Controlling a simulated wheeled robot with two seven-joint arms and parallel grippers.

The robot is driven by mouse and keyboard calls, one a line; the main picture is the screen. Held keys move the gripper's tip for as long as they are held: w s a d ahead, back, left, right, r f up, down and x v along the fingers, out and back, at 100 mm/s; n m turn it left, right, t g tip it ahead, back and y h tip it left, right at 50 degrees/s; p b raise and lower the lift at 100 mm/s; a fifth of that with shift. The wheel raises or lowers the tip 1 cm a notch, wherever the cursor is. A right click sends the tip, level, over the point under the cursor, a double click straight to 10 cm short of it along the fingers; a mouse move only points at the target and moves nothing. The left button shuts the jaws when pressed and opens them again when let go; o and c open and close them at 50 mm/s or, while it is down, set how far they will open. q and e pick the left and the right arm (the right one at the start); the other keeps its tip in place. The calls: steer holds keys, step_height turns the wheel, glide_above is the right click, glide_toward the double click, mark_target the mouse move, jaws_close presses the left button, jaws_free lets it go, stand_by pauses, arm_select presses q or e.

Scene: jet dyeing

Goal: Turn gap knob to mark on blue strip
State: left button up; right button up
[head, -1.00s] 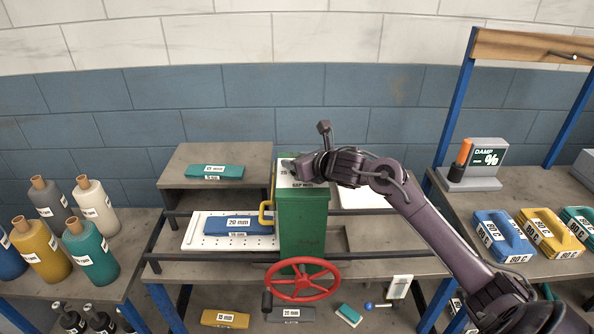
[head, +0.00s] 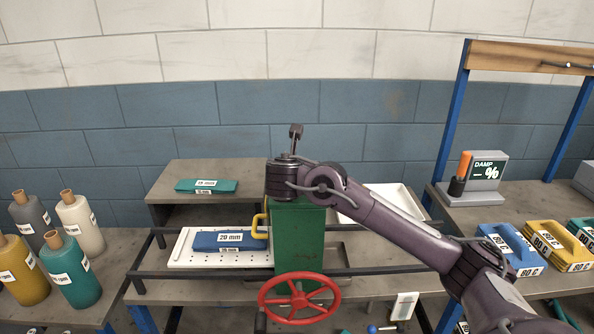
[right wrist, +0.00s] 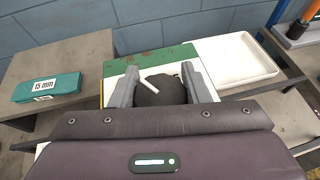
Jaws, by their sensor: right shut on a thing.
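The gap knob (right wrist: 168,94) is a dark round knob with a white pointer line, on top of the green machine (head: 300,237). In the right wrist view its pointer slants toward the upper left. My right gripper (right wrist: 161,88) points down at the machine top, with one grey finger on each side of the knob, shut on it. In the head view my gripper and wrist hide the knob and the scale. The blue strip (head: 207,241), labelled 20 mm, lies on a white perforated tray (head: 188,257) left of the machine. My left gripper is not in view.
A red handwheel (head: 318,300) is on the machine's front, and a yellow handle (head: 259,226) on its left side. A teal 15 mm strip (right wrist: 48,88) lies on the raised shelf at left. An empty white tray (right wrist: 232,58) is right of the machine.

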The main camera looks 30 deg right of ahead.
steer(key=shift+m+g+h, duration=0.3)
steer(key=shift+m+g, duration=0.2)
steer(key=o, duration=1)
steer(key=v, duration=0.7)
steer(key=shift+s+a+r, duration=0.15)
steer(key=shift+s+a, duration=0.1)
steer(key=shift+s, duration=0.05)
